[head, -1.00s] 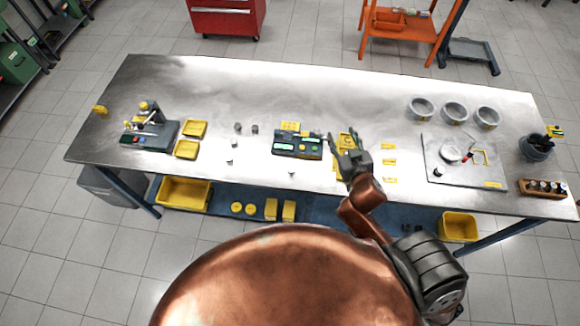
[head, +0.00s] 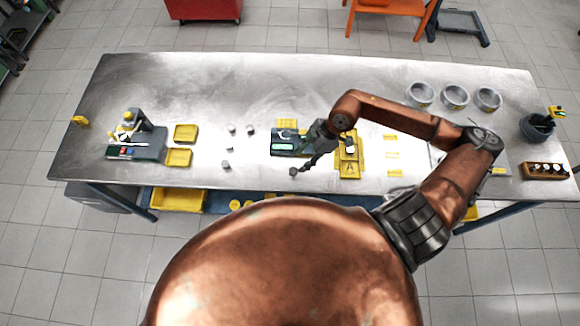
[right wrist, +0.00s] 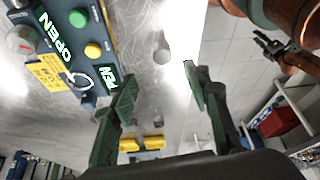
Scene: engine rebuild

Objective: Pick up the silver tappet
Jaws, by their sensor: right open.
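Several small silver-grey tappets stand on the steel bench (head: 330,80). One tappet (head: 293,171) is by the front edge, just beyond the right gripper's fingertips, and it appears to be the one between the fingers in the right wrist view (right wrist: 162,53). Others stand further left: a front one (head: 226,165) and two behind it (head: 232,128) (head: 251,130). My right gripper (head: 303,166) is open and empty, reaching left and down; its fingers (right wrist: 158,85) spread apart in the wrist view. My left gripper (right wrist: 264,42) shows small in the wrist view; its jaw state is unclear.
A dark control box (head: 288,149) with buttons sits close behind the right gripper. A yellow tray (head: 349,163) lies right of it. Yellow trays (head: 178,157) and a dark fixture (head: 138,138) stand left. Grey rings (head: 454,97) stand at the back right.

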